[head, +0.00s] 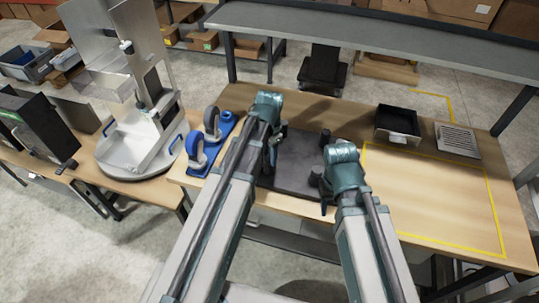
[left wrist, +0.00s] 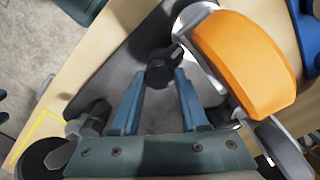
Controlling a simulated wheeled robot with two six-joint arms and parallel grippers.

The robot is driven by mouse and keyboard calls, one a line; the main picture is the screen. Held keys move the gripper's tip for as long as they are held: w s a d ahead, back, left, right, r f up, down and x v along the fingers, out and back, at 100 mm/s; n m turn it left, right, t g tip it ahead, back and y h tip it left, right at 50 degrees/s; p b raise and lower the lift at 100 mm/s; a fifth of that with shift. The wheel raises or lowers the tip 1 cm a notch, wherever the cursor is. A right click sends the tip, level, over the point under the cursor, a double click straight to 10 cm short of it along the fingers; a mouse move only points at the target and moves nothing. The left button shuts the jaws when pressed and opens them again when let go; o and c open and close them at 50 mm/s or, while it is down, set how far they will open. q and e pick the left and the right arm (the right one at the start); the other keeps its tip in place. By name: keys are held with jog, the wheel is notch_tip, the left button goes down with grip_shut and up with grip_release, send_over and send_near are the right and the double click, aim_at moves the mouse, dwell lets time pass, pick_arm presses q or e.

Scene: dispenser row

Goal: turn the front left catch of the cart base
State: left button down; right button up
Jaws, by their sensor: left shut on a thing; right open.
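The cart base (head: 303,165) is a dark grey plate lying on the wooden bench, partly hidden by my arms in the head view; its surface also shows in the left wrist view (left wrist: 112,72). My left gripper (head: 274,152) is over the plate's left part. In the left wrist view its two blue-grey fingers (left wrist: 160,78) are shut on a black knob-like catch (left wrist: 161,68). An orange wheel (left wrist: 245,62) with a grey metal fork is close beside that catch. My right gripper (head: 321,188) is open at the plate's right side.
A metal stand (head: 122,158) is further left. A black bin (head: 397,124) and a slatted metal piece (head: 457,139) are at the right back. The yellow-outlined bench area (head: 430,195) is clear.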

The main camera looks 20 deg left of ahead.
pick_arm(q)
jog(key=n, duration=1.2)
jog(key=shift+n, duration=2.2)
jog(key=shift+c, duration=2.1)
grip_release()
jog(key=shift+r, duration=0.1)
